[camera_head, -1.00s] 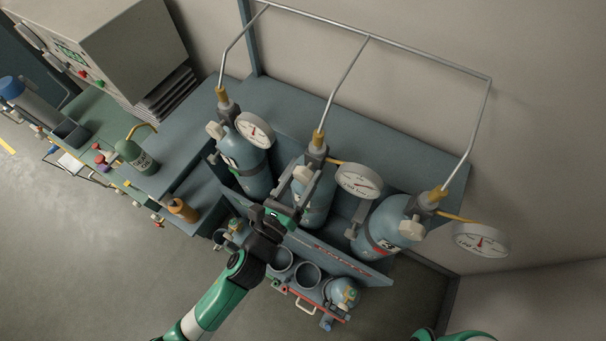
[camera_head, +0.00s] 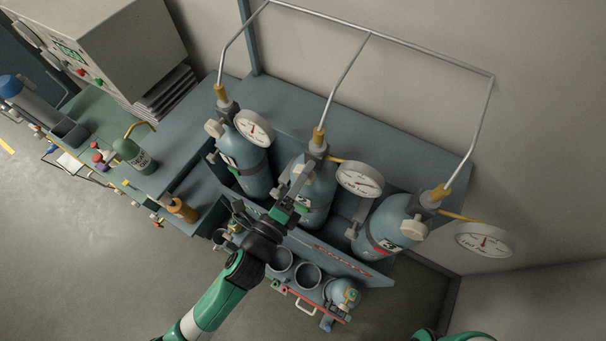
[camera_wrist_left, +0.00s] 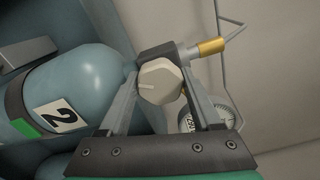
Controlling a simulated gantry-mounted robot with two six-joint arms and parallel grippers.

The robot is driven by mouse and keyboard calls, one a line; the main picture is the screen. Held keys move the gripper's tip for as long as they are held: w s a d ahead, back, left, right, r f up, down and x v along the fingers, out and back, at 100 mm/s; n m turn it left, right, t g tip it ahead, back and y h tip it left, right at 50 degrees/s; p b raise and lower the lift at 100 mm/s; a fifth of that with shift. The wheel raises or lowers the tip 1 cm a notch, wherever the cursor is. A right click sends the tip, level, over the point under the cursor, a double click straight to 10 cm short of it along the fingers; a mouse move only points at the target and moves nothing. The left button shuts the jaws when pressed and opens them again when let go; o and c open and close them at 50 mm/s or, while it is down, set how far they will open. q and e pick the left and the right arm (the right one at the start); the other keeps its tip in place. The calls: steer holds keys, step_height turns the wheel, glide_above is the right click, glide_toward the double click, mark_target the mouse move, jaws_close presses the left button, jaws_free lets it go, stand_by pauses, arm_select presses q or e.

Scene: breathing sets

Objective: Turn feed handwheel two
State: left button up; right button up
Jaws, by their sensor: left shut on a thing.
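Cylinder two (camera_head: 319,203) stands in the middle of three blue-grey gas cylinders. It also shows in the left wrist view (camera_wrist_left: 82,82), lying across the left side with a "2" label. Its feed handwheel, a pale faceted knob (camera_wrist_left: 158,84) with a light line on its face, sits at the valve neck. My left gripper (camera_head: 296,182) reaches the neck of cylinder two from the front. In the left wrist view its two fingers (camera_wrist_left: 160,92) are shut on the handwheel, one on each side. In the head view the gripper hides the handwheel. My right gripper is out of view.
Cylinder one (camera_head: 246,165) stands to the left and cylinder three (camera_head: 388,226) to the right, close by. A round gauge (camera_head: 360,180) sits beside the middle valve. Thin pipes (camera_head: 345,75) rise behind. A low trolley (camera_head: 306,303) stands in front.

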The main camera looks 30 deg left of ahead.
arm_select(q)
steer(key=n+b, duration=0.1)
steer(key=n, duration=0.4)
steer(key=shift+n, duration=0.3)
steer(key=n+b, duration=0.2)
steer(key=n, duration=0.2)
steer(key=shift+f+n, duration=0.1)
steer(key=shift+n, duration=0.2)
steer(key=n+b, duration=0.2)
steer(key=n, duration=0.3)
steer(key=n+b, duration=0.2)
steer(key=n, duration=0.3)
steer(key=shift+n, duration=0.4)
steer(key=n+b, duration=0.2)
steer(key=n, duration=0.3)
steer(key=n+b, duration=0.2)
steer(key=n, duration=0.3)
steer(key=shift+n, duration=0.4)
steer(key=n+b, duration=0.1)
steer(key=n, duration=0.4)
steer(key=shift+n+b, duration=0.8)
steer(key=shift+n, duration=2)
